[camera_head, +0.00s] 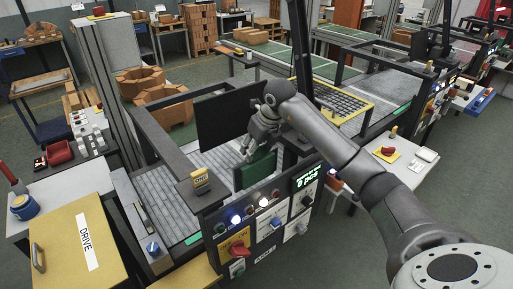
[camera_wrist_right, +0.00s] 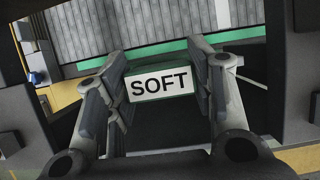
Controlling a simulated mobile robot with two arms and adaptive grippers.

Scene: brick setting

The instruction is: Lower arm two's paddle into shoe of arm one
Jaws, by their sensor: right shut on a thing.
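A green paddle (camera_head: 255,170) hangs below my right gripper (camera_head: 250,148) in the head view, just behind the front panel of the near machine. In the right wrist view, the paddle's white face (camera_wrist_right: 160,84) reads "SOFT" and lies between the two fingers of my right gripper (camera_wrist_right: 162,88), which is shut on it. A small yellow sign (camera_head: 201,181) that appears to read "ONE" stands on the near machine's front rail. I cannot make out a shoe, or whether the paddle's lower edge touches anything. My left gripper is not in view.
The near machine's control panel (camera_head: 262,222) has lit buttons, a red knob and a green display. A dark screen (camera_head: 226,118) stands behind the paddle. A grey slatted bed (camera_head: 222,160) lies inside the frame. A yellow "DRIVE" cabinet (camera_head: 70,250) is at front left.

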